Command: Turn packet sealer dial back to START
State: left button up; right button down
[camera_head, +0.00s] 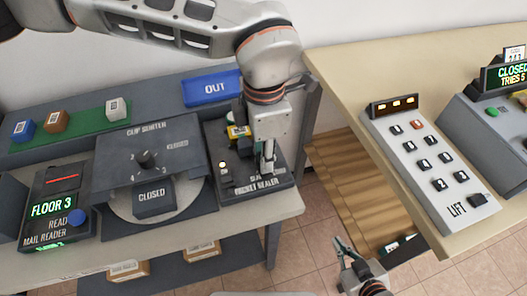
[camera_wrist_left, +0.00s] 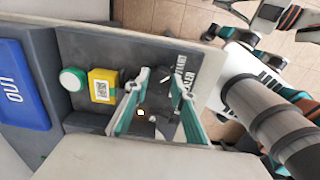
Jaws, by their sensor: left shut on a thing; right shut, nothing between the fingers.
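The packet sealer (camera_head: 212,141) is a dark panel at the right end of the left bench. My left gripper (camera_head: 267,168) comes down on it from above. In the left wrist view, my left gripper (camera_wrist_left: 155,108) has its fingers on either side of the dark dial (camera_wrist_left: 157,104) and is shut on it. The dial's mark and the START lettering cannot be read; the fingers hide part of the panel. My right gripper (camera_head: 345,250) is shut and empty, low between the benches.
A clip sorter (camera_head: 120,160) and a mail reader (camera_head: 50,215) stand left of the sealer. A blue OUT tray (camera_head: 212,88) is behind it. A lift keypad (camera_head: 430,165) lies on the right-hand bench. Open floor shows between the benches.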

pick_arm(q)
jog(key=shift+s+f, duration=0.1)
jog(key=shift+f, duration=0.05)
jog(key=o, duration=1.1)
jog(key=shift+r, duration=0.4)
notch_tip(320, 180, up, 11)
jog(key=shift+r, duration=0.2)
